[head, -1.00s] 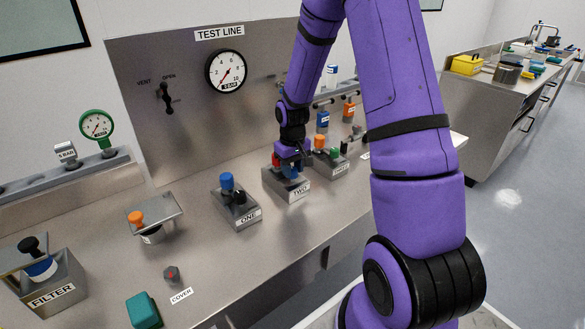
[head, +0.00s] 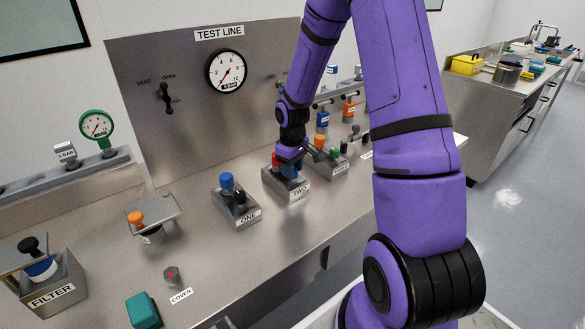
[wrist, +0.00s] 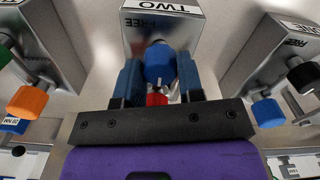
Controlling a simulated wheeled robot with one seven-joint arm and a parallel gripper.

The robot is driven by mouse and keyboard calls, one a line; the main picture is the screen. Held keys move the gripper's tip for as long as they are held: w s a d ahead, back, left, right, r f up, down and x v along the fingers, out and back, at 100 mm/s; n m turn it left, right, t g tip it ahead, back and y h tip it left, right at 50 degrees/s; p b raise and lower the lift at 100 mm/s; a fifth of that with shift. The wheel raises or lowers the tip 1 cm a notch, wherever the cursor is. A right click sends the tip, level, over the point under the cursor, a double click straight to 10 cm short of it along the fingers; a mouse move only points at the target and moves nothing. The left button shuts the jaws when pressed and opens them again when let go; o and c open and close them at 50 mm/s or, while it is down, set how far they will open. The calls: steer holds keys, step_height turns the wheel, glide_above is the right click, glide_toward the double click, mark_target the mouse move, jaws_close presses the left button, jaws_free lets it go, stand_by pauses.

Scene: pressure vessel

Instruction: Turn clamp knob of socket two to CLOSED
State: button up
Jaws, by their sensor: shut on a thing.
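Socket two (head: 287,190) is a grey block with a TWO label on the bench, between sockets one and three. It also shows in the wrist view (wrist: 190,22), with FREE printed on its top. Its blue clamp knob (wrist: 160,62) has a white line mark and sits between my gripper's blue fingers. My gripper (wrist: 158,80) is shut on the knob; in the head view the gripper (head: 289,165) covers most of it. A red part (wrist: 157,99) shows behind the knob, between the fingers. The CLOSED marking is not visible.
Socket one (head: 237,210), with a blue and a black top, stands to the left. Socket three (head: 331,165), with an orange and a green top, stands close on the right. The TEST LINE panel (head: 190,110) rises behind. Bare bench lies in front.

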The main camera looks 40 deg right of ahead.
steer(key=o, duration=0.9)
steer(key=shift+r, duration=0.1)
step_height(320, 180, up, 11)
steer(key=shift+f, duration=0.15)
stand_by(0.4)
